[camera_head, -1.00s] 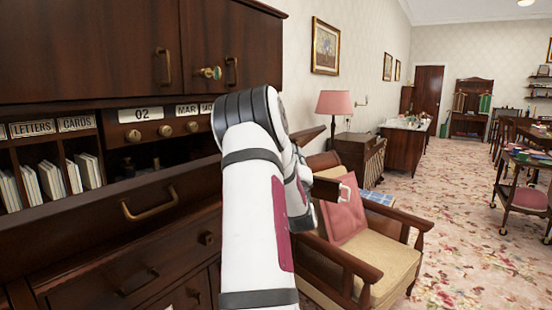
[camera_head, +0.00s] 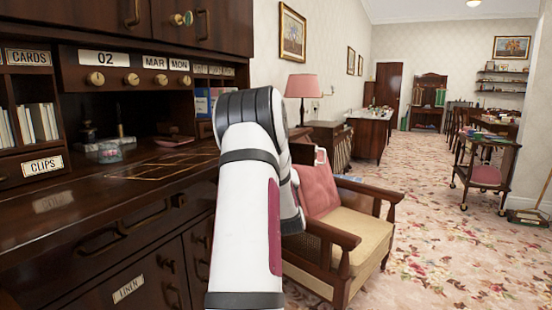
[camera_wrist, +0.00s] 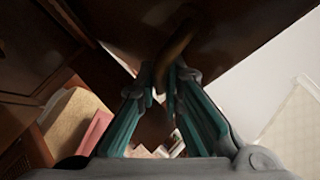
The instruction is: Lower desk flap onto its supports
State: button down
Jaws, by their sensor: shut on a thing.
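The desk flap (camera_head: 95,200) is a dark glossy wooden panel in front of the pigeonholes at left in the head view. It looks lowered, near level, with labels mirrored in it. I cannot tell whether it touches its supports, which are hidden. In the head view my gripper is hidden behind my white arm. In the wrist view my gripper (camera_wrist: 161,78) is closed around a curved brass handle (camera_wrist: 174,48) on a dark wooden panel (camera_wrist: 120,20).
Drawers (camera_head: 165,275) sit in the lower desk front. An armchair (camera_head: 350,240) with a pink cushion stands close on the right of my arm. A trolley (camera_head: 485,165) stands far right. Flowered carpet between them is free.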

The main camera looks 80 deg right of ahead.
jog(key=shift+w+f+m+g+h+b, duration=0.2)
jog(key=shift+f+m+b, duration=0.1)
jog(key=shift+f+b, duration=0.2)
jog(key=shift+w+f+m+g+h+b, duration=0.1)
jog(key=shift+w+f+m+h+b, duration=0.1)
jog(key=shift+f+m+b, duration=0.25)
jog(key=shift+r, duration=0.1)
jog(key=c, duration=1.7)
grip_release()
jog(key=shift+s, duration=0.1)
jog(key=v, duration=1.2)
jog(key=shift+f, duration=0.2)
jog(key=shift+d, duration=0.1)
